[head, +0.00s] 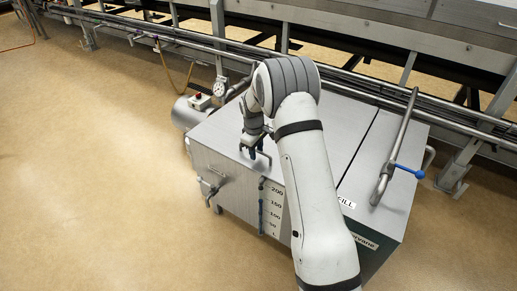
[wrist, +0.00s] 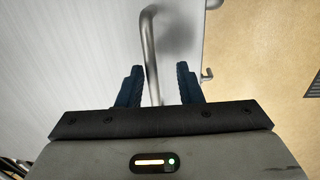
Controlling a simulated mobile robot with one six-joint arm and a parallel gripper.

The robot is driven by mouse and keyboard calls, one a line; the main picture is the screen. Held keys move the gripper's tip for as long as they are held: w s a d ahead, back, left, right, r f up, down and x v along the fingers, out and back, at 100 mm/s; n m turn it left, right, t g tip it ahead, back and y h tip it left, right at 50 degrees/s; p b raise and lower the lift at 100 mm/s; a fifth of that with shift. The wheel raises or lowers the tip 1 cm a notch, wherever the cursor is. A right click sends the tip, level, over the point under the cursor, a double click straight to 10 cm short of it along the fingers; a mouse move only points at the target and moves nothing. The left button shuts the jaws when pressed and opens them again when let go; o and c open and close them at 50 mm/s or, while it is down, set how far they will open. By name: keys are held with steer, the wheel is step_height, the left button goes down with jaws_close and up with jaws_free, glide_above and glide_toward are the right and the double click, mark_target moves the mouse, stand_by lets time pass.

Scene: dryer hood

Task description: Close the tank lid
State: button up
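The grey metal tank (head: 222,190) stands in the middle of the head view, with a level scale on its front. Its left lid panel (head: 225,127) looks flat or nearly flat on top; I cannot tell if it is fully seated. A bent-bar lid handle (head: 264,156) sits near the lid's front edge. My gripper (head: 252,149) is at this handle, pointing down. In the wrist view the handle (wrist: 149,45) runs between the two dark blue fingers of my gripper (wrist: 159,72). The fingers are apart, with a visible gap beside the bar. My arm hides part of the lid.
A pipe with a blue lever (head: 409,171) rises from the tank's right top panel. A valve (head: 210,186) sticks out at the front, and a gauge (head: 220,87) and a motor (head: 190,112) stand behind left. Rails (head: 180,37) run along the back. Floor at left is clear.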

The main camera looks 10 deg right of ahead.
steer(key=shift+w+r, duration=0.1)
steer(key=shift+r, duration=0.3)
step_height(320, 180, up, 7)
steer(key=p, duration=0.1)
steer(key=shift+s+a, duration=0.25)
steer(key=shift+r, duration=0.1)
steer(key=s+d+r+m+t+p, duration=0.1)
steer(key=s+r+m+p, duration=0.45)
steer(key=s+r, duration=1.35)
steer(key=s+r+m+p, duration=0.1)
steer(key=s+r+p, duration=0.2)
steer(key=s, duration=0.6)
steer(key=s+r+m+t+p, duration=0.1)
steer(key=s+r+m+p, duration=0.1)
steer(key=s+r, duration=0.4)
steer(key=s+p, duration=0.1)
steer(key=s, duration=0.2)
steer(key=shift+s+d+y+p, duration=0.25)
steer(key=shift+d+y+p, duration=0.1)
steer(key=shift+y+p, duration=0.05)
